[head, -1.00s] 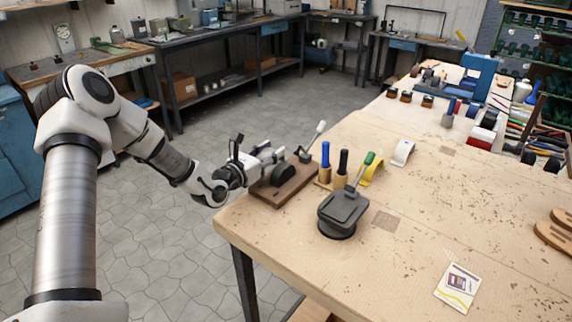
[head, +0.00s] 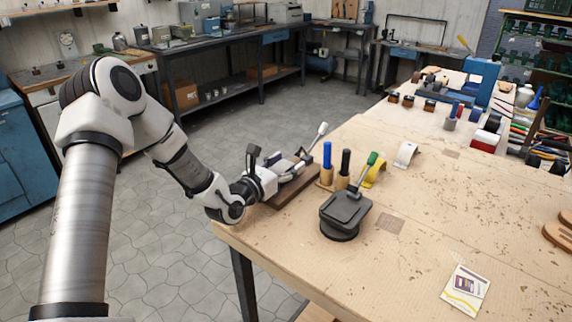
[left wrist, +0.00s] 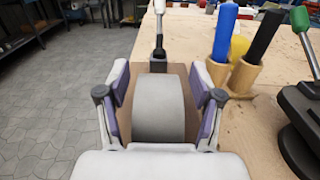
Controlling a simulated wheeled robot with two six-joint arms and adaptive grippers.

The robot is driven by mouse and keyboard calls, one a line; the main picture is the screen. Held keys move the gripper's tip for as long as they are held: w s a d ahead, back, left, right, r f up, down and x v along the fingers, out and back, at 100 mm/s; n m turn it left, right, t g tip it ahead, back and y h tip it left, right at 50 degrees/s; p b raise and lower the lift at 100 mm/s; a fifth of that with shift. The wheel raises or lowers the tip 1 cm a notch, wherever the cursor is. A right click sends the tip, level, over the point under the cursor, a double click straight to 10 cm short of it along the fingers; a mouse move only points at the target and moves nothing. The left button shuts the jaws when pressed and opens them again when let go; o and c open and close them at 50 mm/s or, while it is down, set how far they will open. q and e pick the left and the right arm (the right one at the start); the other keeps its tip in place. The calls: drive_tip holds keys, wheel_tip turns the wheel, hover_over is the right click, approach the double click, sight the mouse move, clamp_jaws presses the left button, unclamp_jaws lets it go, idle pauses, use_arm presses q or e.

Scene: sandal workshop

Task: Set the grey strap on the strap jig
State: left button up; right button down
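The strap jig is a brown board (head: 292,197) at the table's left edge, with an upright white-tipped lever (head: 317,135). In the left wrist view its board (left wrist: 178,69) lies below my gripper. A wide, arched grey band (left wrist: 158,105), which looks like the grey strap, stands over the board between my fingers. I cannot tell how it sits on the jig's form. My left gripper (head: 288,168) is over the jig; in the left wrist view (left wrist: 159,110) its purple-padded fingers are apart, with gaps on both sides of the band. My right gripper is out of view.
Blue and black-handled tools (head: 327,165) stand in a wooden block close right of the jig. A dark press-like device (head: 345,212) with a green-knobbed lever is nearer. Yellow (head: 375,174) and white (head: 405,154) straps stand beyond. The table's front middle is mostly clear.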

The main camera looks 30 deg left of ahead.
sight(274, 170)
use_arm(q)
drive_tip(key=shift+a+r, duration=0.1)
drive_tip(key=shift+r, duration=0.2)
drive_tip(key=s, duration=0.4)
drive_tip(key=shift+s+a+f, duration=0.1)
drive_tip(key=shift+s+a, duration=0.1)
drive_tip(key=s+p, duration=0.1)
drive_tip(key=s, duration=0.1)
drive_tip(key=s+p, duration=0.1)
drive_tip(key=s, duration=0.1)
drive_tip(key=s+p, duration=0.1)
drive_tip(key=s, duration=0.1)
drive_tip(key=shift+a+r, duration=0.25)
drive_tip(key=shift+r, duration=0.05)
drive_tip(key=shift+s+f+p, duration=0.15)
drive_tip(key=shift+s+p, duration=0.25)
drive_tip(key=shift+s, duration=0.3)
drive_tip(key=shift+s+f, duration=0.15)
drive_tip(key=shift+s, duration=0.05)
